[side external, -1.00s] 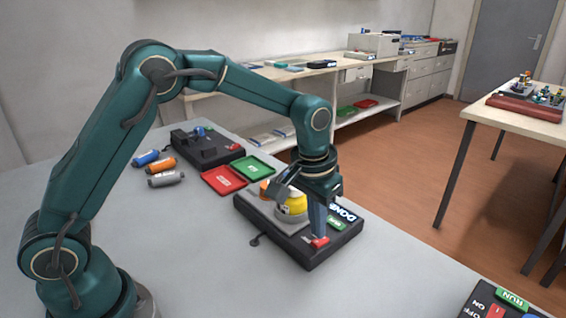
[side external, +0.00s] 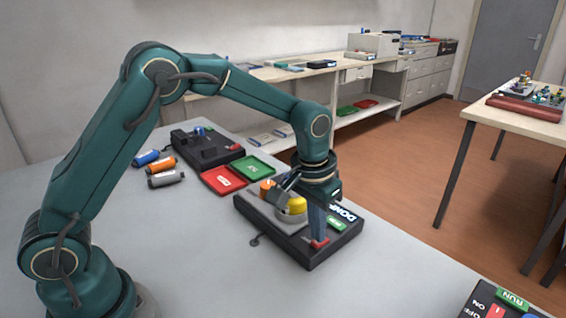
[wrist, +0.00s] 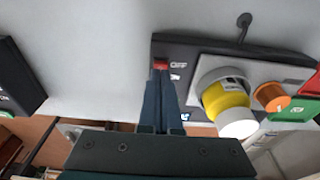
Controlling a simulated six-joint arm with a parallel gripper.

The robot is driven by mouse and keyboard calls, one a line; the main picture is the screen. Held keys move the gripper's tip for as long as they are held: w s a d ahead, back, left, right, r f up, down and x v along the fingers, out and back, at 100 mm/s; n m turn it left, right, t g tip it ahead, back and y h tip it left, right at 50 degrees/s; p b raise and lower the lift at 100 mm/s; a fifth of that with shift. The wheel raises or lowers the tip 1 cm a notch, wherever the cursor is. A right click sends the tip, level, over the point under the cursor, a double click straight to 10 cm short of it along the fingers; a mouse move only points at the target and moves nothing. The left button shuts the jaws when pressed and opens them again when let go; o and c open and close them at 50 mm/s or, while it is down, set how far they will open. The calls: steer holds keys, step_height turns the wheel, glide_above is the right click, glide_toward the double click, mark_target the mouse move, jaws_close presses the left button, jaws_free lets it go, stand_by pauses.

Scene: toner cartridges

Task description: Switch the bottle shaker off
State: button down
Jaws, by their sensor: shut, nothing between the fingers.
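The bottle shaker (side external: 305,253) is a dark box with a grey plate on the table, in front of my arm. A yellow bottle with a white cap (wrist: 230,102) and an orange cylinder (wrist: 271,97) stand on its plate. Its red switch (side external: 320,243) is at the near right corner, beside an "OFF" label in the wrist view, where the switch also shows (wrist: 160,65). My gripper (side external: 318,239) points down with its fingers shut and empty. The fingertips are at the red switch and partly cover it; I cannot tell which way the switch is tipped.
Red (side external: 222,179) and green (side external: 253,168) trays lie behind the shaker. Another dark device (side external: 207,150) and several toner cartridges (side external: 165,178) are at the back left. Table between is clear.

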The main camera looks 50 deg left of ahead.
steer(key=shift+f, duration=0.45)
steer(key=shift+r, duration=3.55)
steer(key=s+a+r+t, duration=0.3)
steer(key=s+a+r, duration=0.1)
steer(key=s+r, duration=0.5)
steer(key=s+f, duration=0.5)
steer(key=s, duration=0.5)
steer(key=shift+s+a+t, duration=0.2)
steer(key=shift+a+t, duration=0.2)
steer(key=shift+a, duration=0.05)
